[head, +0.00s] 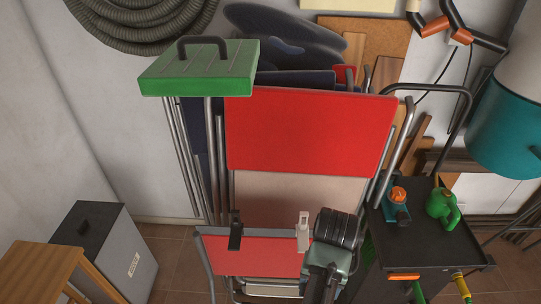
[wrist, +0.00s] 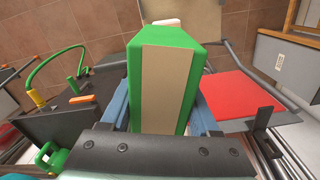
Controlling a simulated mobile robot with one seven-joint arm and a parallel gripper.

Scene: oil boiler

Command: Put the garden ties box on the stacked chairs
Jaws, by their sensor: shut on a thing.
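My gripper (wrist: 163,108) has its two blue-grey fingers shut on the sides of the garden ties box (wrist: 165,75), which is green with a beige strip. In the head view the end of my arm covers the box. The stacked chairs have a tall red back panel (head: 310,132) and a lower red seat (head: 255,256) on grey metal frames. The red seat also shows in the wrist view (wrist: 240,97), right of the held box. My gripper is near the seat's right end in the head view. I cannot tell whether the box touches the chairs.
A black trolley (head: 432,225) with a green can (head: 442,207) and an orange-capped bottle (head: 397,205) stands right. A green slab with a dark handle (head: 200,70) is at the chairs' upper left. A grey box (head: 108,255) and wooden stool (head: 42,262) stand lower left.

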